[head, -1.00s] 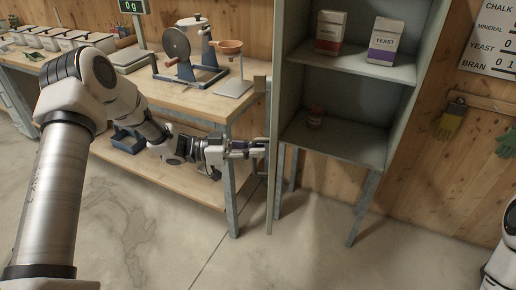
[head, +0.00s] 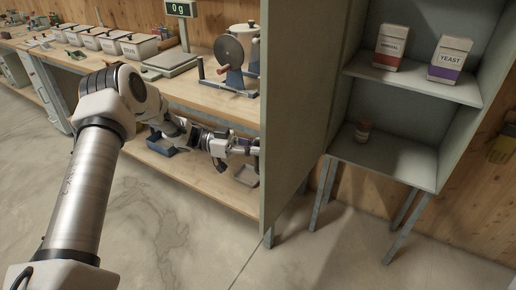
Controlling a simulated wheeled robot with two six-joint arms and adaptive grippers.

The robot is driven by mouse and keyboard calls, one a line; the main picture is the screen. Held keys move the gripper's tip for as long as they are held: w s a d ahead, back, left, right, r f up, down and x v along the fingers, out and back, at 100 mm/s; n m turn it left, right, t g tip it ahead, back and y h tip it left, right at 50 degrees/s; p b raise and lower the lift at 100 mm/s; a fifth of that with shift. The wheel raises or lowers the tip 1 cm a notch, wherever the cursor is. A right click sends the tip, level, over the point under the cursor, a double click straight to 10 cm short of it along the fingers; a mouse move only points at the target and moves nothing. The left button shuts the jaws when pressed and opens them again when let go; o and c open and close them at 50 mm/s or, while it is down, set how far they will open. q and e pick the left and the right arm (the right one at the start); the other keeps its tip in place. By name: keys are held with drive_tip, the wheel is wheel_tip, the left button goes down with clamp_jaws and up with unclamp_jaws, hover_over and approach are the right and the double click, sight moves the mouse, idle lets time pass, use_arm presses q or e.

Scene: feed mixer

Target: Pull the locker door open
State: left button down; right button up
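The grey-green locker (head: 402,162) stands on legs at the right, its inside showing. Its door (head: 306,110) stands open, its broad inner face toward me and its free edge to the left. My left gripper (head: 248,147) is at the door's free edge, on the outer side. Its fingertips are partly hidden behind the door, so its grip and the handle cannot be made out. My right gripper is out of view.
A wooden bench (head: 190,95) with a scale (head: 170,62), grinder (head: 236,55) and lidded bins stands left. The floor in front is clear.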

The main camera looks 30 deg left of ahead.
use_arm(q)
drive_tip(key=c, duration=1.2)
unclamp_jaws()
drive_tip(key=shift+s, duration=0.1)
drive_tip(key=v, duration=1.2)
drive_tip(key=shift+a+r, duration=0.1)
